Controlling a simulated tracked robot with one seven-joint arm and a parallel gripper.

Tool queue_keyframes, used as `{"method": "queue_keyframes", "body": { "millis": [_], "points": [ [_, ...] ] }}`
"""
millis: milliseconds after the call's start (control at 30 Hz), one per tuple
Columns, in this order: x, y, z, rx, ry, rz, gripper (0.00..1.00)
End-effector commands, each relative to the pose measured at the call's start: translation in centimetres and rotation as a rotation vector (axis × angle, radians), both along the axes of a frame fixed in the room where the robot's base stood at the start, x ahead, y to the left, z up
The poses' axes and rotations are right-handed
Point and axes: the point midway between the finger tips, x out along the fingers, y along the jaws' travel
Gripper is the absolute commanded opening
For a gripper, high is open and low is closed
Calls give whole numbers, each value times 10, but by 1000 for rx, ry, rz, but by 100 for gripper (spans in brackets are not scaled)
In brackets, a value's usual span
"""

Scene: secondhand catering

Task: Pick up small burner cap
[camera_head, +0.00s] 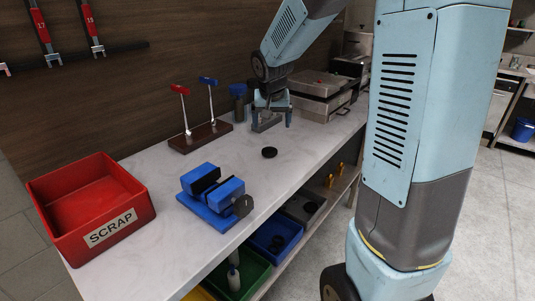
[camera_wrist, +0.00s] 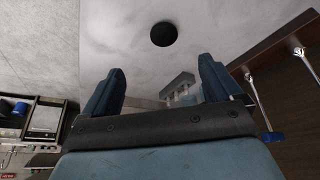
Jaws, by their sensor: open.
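The small burner cap (camera_head: 269,152) is a flat black disc lying on the pale worktop, near the middle of the head view. In the wrist view the cap (camera_wrist: 164,34) shows as a dark round disc at the top centre, beyond the fingertips. My gripper (camera_head: 272,110) hangs above the back part of the worktop, behind the cap and apart from it. In the wrist view my gripper (camera_wrist: 160,82) has its two blue fingers spread wide with nothing held between them.
A red SCRAP bin (camera_head: 132,179) and a blue vise (camera_head: 213,195) stand on the worktop (camera_head: 150,240) at left. A wooden stand (camera_head: 202,137) with red and blue levers is left of my gripper. Metal appliances (camera_head: 322,88) stand right behind. Worktop around the cap is clear.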

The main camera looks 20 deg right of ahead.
Motion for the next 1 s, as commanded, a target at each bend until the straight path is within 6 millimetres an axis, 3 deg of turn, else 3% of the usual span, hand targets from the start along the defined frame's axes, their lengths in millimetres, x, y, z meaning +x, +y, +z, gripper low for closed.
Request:
{"method": "queue_keyframes", "body": {
  "millis": [100, 367, 700, 1000],
  "points": [
    [14, 3, -13, 6, 4, -9, 92],
    [27, 2, -35, 10, 7, -15, 92],
    [46, -4, -84, 10, 6, -15, 92],
    [53, -6, -99, 10, 4, -15, 92]
  ]
}}
